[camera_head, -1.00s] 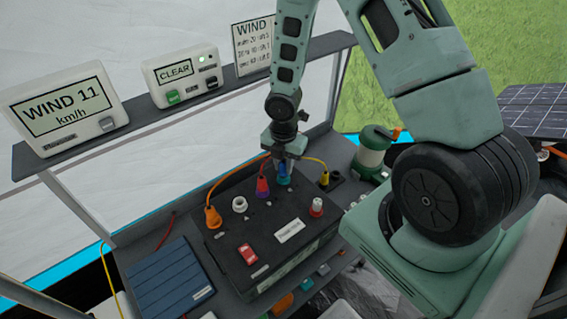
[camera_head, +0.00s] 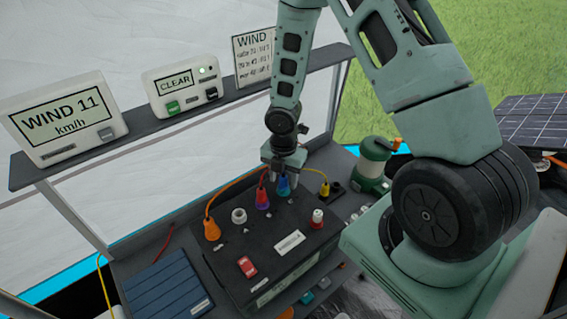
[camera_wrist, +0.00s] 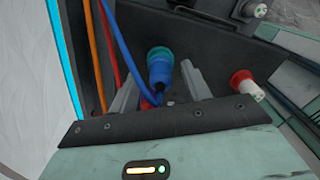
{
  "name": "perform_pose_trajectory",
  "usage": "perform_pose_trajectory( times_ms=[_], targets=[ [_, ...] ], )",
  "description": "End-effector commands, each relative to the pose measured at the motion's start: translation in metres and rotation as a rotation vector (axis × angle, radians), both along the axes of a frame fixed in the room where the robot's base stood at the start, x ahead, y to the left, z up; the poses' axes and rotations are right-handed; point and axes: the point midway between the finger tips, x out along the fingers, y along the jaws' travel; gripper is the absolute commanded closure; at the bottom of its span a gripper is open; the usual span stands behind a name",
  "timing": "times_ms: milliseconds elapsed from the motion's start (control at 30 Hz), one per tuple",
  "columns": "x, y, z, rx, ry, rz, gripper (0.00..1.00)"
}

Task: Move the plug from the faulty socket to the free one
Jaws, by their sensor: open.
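The black power box (camera_head: 225,262) carries several plugs and fittings on its top. A blue plug with a teal end (camera_head: 283,186) stands near its back edge. My gripper (camera_head: 284,178) is directly over this plug and partly hides it. In the wrist view the blue plug (camera_wrist: 160,70) lies between the open fingers of my gripper (camera_wrist: 162,82), with a visible gap on its right. A white round fitting (camera_head: 239,215) has no cord. I cannot tell which socket is faulty.
A red-and-white fitting (camera_head: 317,217) and a red switch (camera_head: 246,267) are on the box. A yellow plug (camera_head: 325,189) stands behind it. Orange and red cords run close beside my left finger in the wrist view. A green lantern (camera_head: 373,162) stands at the right.

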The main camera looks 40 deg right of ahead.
Motion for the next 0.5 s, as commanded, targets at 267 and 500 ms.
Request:
perform_pose_trajectory(
  times_ms=[267, 500],
  targets=[
    [0.001, -0.002, 0.05, 0.0, -0.006, -0.004, 0.52],
    [0.001, -0.002, 0.108, -0.002, -0.005, -0.004, 0.52]
  ],
)
